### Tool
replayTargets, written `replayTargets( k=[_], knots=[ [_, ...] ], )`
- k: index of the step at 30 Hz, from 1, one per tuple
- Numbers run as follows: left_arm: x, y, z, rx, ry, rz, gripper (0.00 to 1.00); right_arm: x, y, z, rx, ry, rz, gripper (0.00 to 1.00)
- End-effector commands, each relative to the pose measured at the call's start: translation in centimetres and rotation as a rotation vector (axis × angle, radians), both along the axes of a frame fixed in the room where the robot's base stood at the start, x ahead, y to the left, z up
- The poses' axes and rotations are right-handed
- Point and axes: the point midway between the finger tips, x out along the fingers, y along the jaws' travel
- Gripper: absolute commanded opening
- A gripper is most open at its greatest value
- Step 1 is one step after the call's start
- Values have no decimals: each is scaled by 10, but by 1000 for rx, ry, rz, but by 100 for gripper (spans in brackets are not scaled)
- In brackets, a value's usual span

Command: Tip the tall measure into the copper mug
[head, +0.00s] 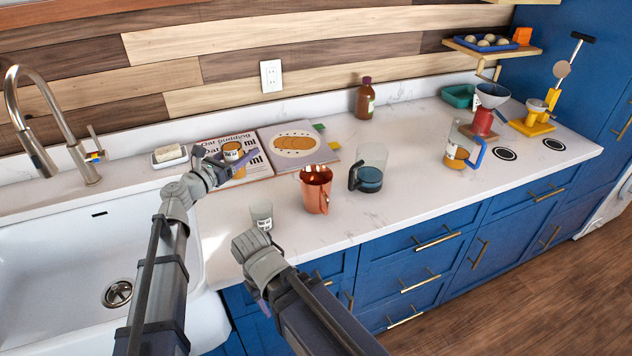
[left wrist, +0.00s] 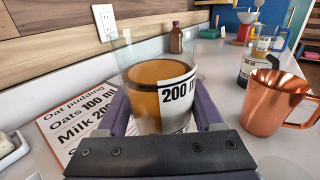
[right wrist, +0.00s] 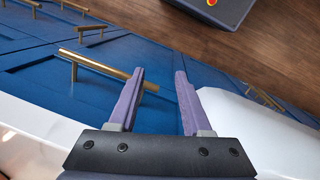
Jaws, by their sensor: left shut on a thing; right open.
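My left gripper (head: 228,160) is shut on a clear glass measure (head: 232,148) with brown-orange contents. The left wrist view shows this measure (left wrist: 160,85) roughly upright between the fingers, its label reading 200 m, the rest cut off. The copper mug (head: 316,188) stands on the counter to the right of the left gripper, apart from it; it also shows at the right of the left wrist view (left wrist: 275,102). My right gripper is open and empty in the right wrist view (right wrist: 160,80), in front of the blue cabinet fronts; its fingers are mostly hidden in the head view.
A small labelled glass (head: 262,214) stands near the counter's front edge, beside my right arm. A jug with dark contents (head: 370,177) stands right of the mug. A recipe page (head: 256,168) and picture book (head: 318,155) lie behind. The sink (head: 60,240) is at left.

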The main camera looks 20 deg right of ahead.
Motion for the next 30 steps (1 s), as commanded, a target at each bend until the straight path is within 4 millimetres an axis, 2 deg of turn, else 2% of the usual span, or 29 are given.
replayTargets(
  k=[1,3,9,12,19,30],
  knots=[
    [3,-14,-16,0,0,-48,0,0,0,-16,0,0,0,49],
    [0,-31,-26,0,-1,-119,0,0,0,-27,0,0,0,49],
    [-13,-75,-54,1,-2,-314,0,0,0,-54,0,0,0,49],
    [-20,-90,-63,1,-3,-388,0,0,0,-63,0,0,0,49],
    [-30,-108,-73,1,-3,-485,0,0,0,-73,0,0,0,49],
    [-33,-110,-73,2,-6,-501,0,0,0,-73,0,0,0,49]
  ],
)
